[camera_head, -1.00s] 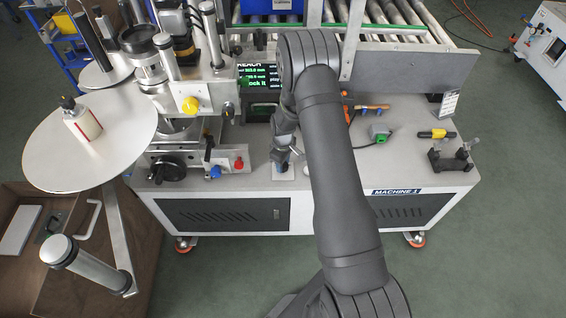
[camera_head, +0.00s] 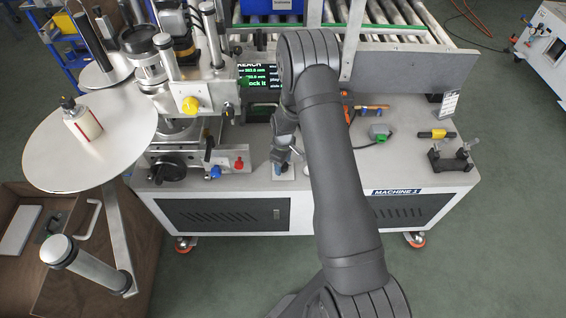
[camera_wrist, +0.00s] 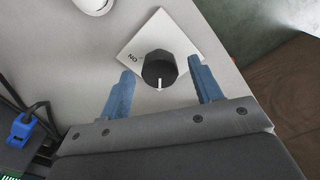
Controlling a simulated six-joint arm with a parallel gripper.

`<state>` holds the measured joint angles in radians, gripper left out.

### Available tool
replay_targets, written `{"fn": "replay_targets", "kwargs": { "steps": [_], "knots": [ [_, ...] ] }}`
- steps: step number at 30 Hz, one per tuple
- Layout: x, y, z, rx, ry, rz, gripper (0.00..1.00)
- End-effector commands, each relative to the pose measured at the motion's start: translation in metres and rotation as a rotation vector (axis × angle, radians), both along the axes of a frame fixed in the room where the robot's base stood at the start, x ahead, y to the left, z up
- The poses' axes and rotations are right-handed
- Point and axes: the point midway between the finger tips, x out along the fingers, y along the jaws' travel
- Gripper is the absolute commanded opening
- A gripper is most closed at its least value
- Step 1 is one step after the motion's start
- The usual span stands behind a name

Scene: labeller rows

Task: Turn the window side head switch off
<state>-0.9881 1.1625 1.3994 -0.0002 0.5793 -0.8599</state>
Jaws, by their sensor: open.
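In the wrist view the switch is a round black knob (camera_wrist: 160,68) with a white pointer line, on a white square plate (camera_wrist: 183,43). The plate carries an upside-down "ON" marking to the left of the knob. The pointer line points toward the bottom of the picture, toward my gripper's palm. My gripper (camera_wrist: 163,80) is open, with one blue finger on each side of the knob and visible gaps between. In the head view my gripper (camera_head: 281,158) is low over the front of the machine top; the knob is mostly hidden there.
The labeller with a yellow knob (camera_head: 190,105) stands to the left, with red and blue knobs near my gripper. A screen (camera_head: 258,80) is behind. A green-grey connector (camera_head: 380,133) and a yellow-black tool (camera_head: 437,134) lie to the right. A round white part (camera_wrist: 93,3) is near the plate.

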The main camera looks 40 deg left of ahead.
Motion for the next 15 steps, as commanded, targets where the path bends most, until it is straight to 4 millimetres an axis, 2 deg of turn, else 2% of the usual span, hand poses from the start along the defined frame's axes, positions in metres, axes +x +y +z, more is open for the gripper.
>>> {"fn": "replay_targets", "kwargs": {
  "steps": [4,7,15],
  "knots": [
    [0.0,0.001,0.007,0.001,-0.001,0.0,0.59],
    [0.001,0.001,0.02,0.002,-0.001,0.0,0.59],
    [0.001,0.001,0.076,0.004,-0.002,0.0,0.59]
  ]
}}
